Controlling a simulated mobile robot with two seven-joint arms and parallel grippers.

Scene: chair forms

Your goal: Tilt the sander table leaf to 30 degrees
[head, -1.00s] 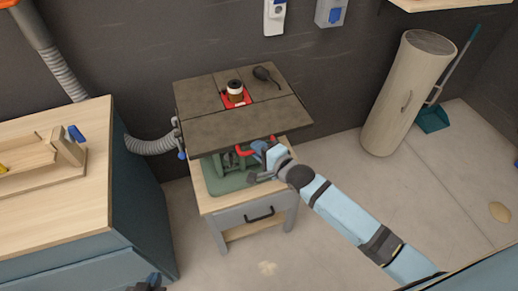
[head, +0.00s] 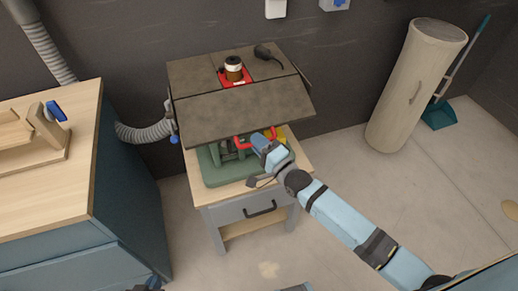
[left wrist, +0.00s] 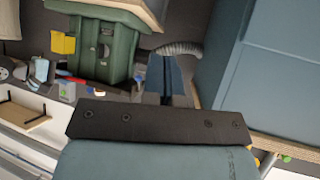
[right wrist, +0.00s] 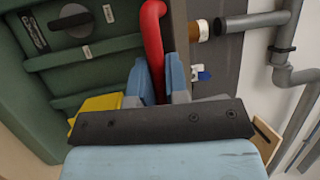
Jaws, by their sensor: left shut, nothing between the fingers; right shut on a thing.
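The sander table (head: 190,77) stands on a small cabinet. Its dark front leaf (head: 240,118) meets the rear top at a visible bend and seems to slope down toward the front; I cannot read its exact angle. A red handle (head: 243,142) sits under the leaf's front edge. My right gripper (head: 266,145) is shut on this red handle, also seen in the right wrist view (right wrist: 153,45), where the fingers partly hide it. My left gripper (head: 152,283) is shut and empty, low at the head view's bottom edge. Its fingers show in the left wrist view (left wrist: 165,78).
The green machine body (head: 215,172) is below the leaf, with a drawer cabinet (head: 235,211) under it. A wooden-topped bench (head: 60,195) stands at the left. A grey hose (head: 143,132) runs to the table. A cylinder (head: 414,85) stands right; the floor between is clear.

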